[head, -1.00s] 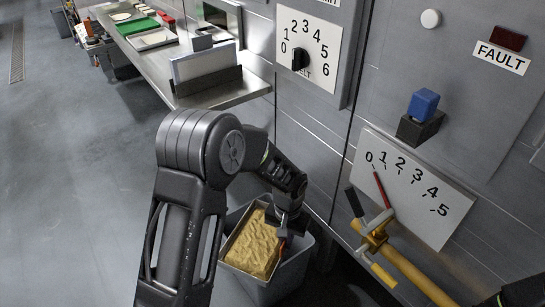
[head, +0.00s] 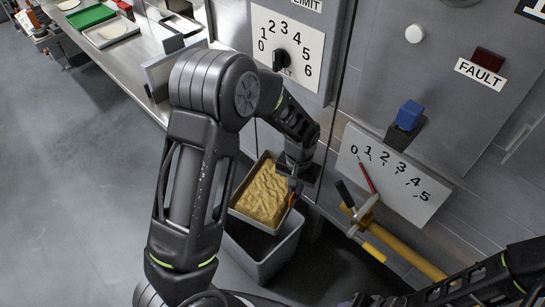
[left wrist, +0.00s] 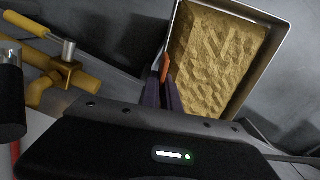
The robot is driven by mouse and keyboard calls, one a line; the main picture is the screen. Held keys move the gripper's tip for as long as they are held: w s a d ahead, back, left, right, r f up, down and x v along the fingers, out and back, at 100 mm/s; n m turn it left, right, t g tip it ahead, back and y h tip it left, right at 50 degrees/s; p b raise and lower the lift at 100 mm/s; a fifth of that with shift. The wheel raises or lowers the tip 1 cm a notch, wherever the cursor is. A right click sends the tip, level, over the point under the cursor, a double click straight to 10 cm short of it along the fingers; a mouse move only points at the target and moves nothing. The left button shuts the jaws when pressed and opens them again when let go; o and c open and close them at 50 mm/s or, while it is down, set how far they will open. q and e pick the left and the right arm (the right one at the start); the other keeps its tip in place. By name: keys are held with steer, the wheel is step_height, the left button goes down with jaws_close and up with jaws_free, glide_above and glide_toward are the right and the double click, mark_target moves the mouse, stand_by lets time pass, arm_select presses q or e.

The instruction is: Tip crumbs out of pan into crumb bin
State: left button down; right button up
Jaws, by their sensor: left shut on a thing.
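The pan (head: 239,213) is a shallow metal tray filled with golden-brown crumbs (head: 264,194). My left gripper (head: 291,190) is shut on its right edge, by an orange-red part. The pan is held above the crumb bin, a grey open box (head: 265,257), and covers part of its opening. The crumbs still lie in the pan. In the left wrist view the pan (left wrist: 283,69) fills the upper right, with the fingers (left wrist: 163,90) at its left edge. The right gripper is not clearly in view; part of my right arm shows at the lower right.
A yellow pipe with a valve (head: 364,217) juts out right of the bin, below a dial plate (head: 390,175). A steel counter (head: 120,78) with trays, including a green one (head: 90,17), stands at the upper left. The floor (head: 70,190) at left is clear.

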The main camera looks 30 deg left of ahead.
mark_target(269, 162)
arm_select(q)
steer(key=w+a+f+n+p, duration=0.1)
steer(key=w+a+f+n, duration=0.1)
steer(key=w+a+n, duration=0.1)
steer(key=w+a+f+n+p, duration=0.2)
steer(key=w+a+n, duration=0.1)
steer(key=a+n, duration=0.3)
steer(key=w+a+f+n+p, duration=0.1)
steer(key=w+a+f+n, duration=0.1)
steer(key=w+a+n, duration=0.2)
steer(key=shift+a+f+n+p, duration=0.35)
steer(key=shift+a+f+n, duration=0.1)
steer(key=shift+n, duration=0.15)
steer(key=shift+w+a+f+n, duration=0.1)
steer(key=shift+w+n, duration=0.15)
steer(key=shift+n, duration=0.05)
